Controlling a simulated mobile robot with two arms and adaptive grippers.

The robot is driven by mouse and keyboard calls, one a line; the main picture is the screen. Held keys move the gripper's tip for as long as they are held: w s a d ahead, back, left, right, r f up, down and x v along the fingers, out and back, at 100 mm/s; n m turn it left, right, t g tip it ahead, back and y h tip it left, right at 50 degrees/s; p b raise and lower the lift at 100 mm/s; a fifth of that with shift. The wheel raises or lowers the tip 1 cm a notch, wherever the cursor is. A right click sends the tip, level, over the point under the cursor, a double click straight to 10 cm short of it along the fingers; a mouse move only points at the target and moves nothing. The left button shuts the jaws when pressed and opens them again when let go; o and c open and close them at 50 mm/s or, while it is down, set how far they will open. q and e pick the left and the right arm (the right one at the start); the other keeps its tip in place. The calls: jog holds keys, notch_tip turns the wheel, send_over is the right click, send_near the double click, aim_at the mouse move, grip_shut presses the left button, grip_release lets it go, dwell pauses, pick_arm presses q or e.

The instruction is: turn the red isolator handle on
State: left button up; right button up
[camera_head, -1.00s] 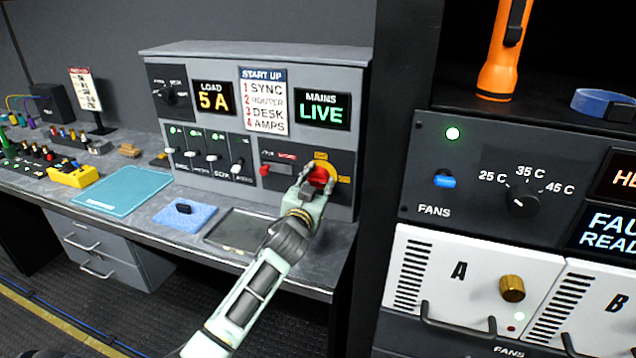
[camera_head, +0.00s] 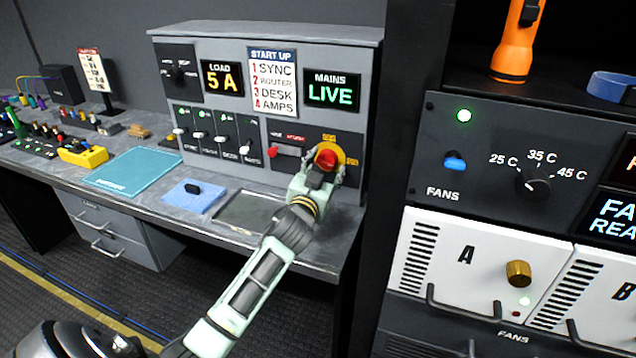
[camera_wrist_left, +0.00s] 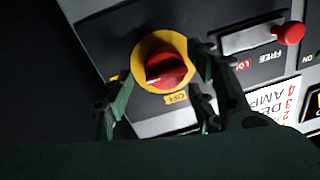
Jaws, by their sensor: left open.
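The red isolator handle (camera_head: 327,158) sits on a yellow round plate at the lower right of the grey start-up panel (camera_head: 225,38). My left gripper (camera_head: 324,172) is in front of it with its jaws open. In the left wrist view the red handle (camera_wrist_left: 168,72) shows between and beyond the two open fingers, with a finger on each side and a visible gap. A yellow OFF label (camera_wrist_left: 176,98) shows beside the plate there. The MAINS display (camera_head: 331,92) reads LIVE in green. My right gripper is not in view.
A red slide lever (camera_head: 286,150) is just left of the handle; its red knob also shows in the left wrist view (camera_wrist_left: 289,33). Faders (camera_head: 215,140) stand further left. A blue pad (camera_head: 193,196) and a dark tray (camera_head: 250,212) lie on the desk below. A dark rack stands close on the right.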

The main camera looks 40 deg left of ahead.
pick_arm(q)
jog(key=v, duration=1)
